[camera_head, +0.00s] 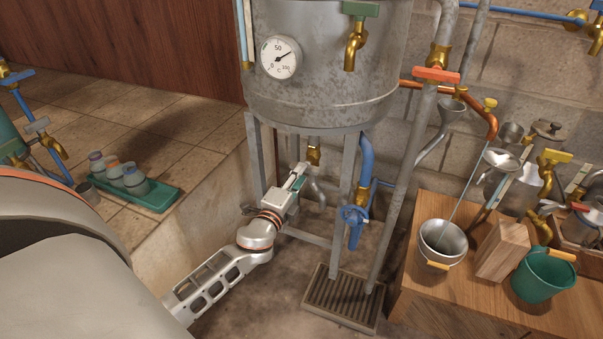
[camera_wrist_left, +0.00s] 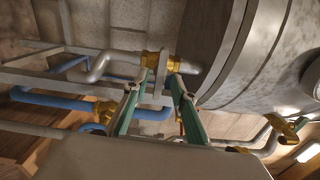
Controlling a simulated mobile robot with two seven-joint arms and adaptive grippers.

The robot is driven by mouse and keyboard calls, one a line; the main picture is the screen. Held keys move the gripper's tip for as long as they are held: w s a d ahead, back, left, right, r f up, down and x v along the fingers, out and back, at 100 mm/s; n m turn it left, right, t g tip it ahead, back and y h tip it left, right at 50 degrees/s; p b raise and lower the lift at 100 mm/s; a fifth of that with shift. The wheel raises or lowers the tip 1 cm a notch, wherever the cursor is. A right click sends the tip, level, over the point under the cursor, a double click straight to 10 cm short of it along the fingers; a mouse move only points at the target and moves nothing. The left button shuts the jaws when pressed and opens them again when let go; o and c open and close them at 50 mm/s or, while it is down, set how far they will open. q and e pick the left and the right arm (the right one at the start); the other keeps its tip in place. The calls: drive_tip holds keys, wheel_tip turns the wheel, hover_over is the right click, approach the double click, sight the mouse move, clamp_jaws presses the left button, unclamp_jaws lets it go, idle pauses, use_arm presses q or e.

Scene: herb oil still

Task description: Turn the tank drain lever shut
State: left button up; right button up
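The grey metal tank (camera_head: 320,95) stands on a metal frame. A brass drain valve (camera_head: 314,153) hangs under it on a short pipe; it also shows in the left wrist view (camera_wrist_left: 154,61). A narrow grey piece, seemingly its lever (camera_wrist_left: 159,93), lies between my left fingertips in the wrist view. My left gripper (camera_head: 299,172) is under the tank, just below and left of the valve. Its teal-lined fingers (camera_wrist_left: 158,78) are apart; contact with the lever cannot be made out. In the head view the gripper hides the lever. My right gripper is out of view.
A blue pipe with a blue-handled valve (camera_head: 354,214) stands right of the gripper, beside the frame legs. A floor grate (camera_head: 344,297) lies below. A wooden bench (camera_head: 455,286) with a bucket and funnels is at right. A tiled ledge (camera_head: 165,128) is at left.

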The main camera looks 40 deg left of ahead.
use_arm(q)
drive_tip(key=v, duration=1)
idle(1.1)
